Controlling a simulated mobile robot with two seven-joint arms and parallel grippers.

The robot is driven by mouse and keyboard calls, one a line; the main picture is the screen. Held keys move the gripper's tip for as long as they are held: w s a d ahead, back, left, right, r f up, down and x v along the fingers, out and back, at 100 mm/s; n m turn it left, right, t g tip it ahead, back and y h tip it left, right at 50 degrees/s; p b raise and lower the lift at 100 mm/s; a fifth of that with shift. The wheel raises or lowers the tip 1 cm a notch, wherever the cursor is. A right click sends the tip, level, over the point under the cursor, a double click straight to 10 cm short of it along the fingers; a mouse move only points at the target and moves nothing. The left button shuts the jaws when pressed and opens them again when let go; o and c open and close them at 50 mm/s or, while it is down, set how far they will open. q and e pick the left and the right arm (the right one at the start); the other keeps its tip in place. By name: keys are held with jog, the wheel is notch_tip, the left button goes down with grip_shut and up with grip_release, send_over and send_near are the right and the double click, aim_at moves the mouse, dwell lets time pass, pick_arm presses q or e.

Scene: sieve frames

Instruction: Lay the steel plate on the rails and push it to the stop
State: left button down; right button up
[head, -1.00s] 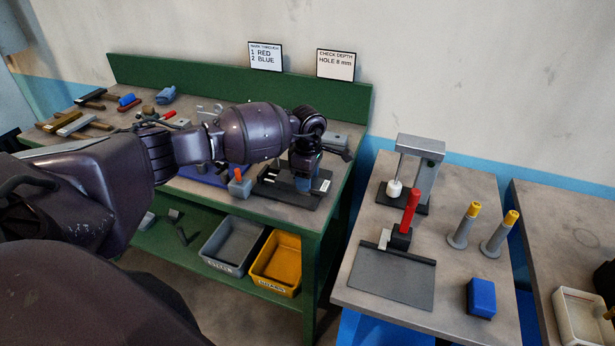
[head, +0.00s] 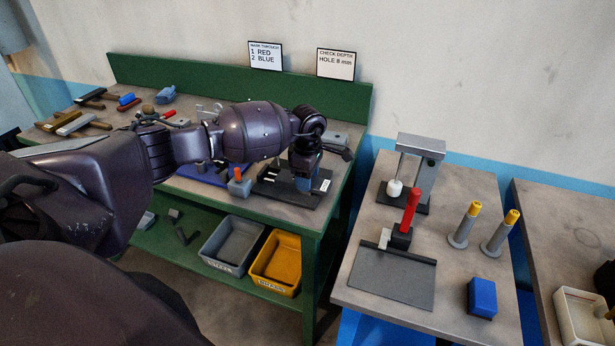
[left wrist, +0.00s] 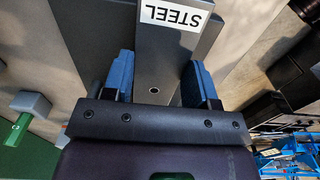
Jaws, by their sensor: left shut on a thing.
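My left gripper (head: 306,184) is low over a black base (head: 308,201) with pale rails near the right end of the green bench. It is shut on the steel plate, a grey strip with a white STEEL label (head: 325,185). In the left wrist view the plate (left wrist: 160,65) runs between the two blue fingers of the left gripper (left wrist: 160,88), with a small hole near its close end. My wrist hides part of the rails and the stop. I cannot tell whether the plate rests on the rails. My right gripper is not in view.
An orange-handled tool (head: 239,180) stands just left of the base. Hammers and brushes lie at the bench's left end. Grey (head: 229,266) and yellow (head: 268,290) bins sit on the lower shelf. A second table (head: 350,290) to the right holds a gauge stand and a blue block (head: 482,297).

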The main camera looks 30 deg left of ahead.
pick_arm(q)
jog(key=shift+c, duration=1.7)
grip_release()
jog(key=shift+s+f, duration=0.1)
notch_tip(320, 180, up, 11)
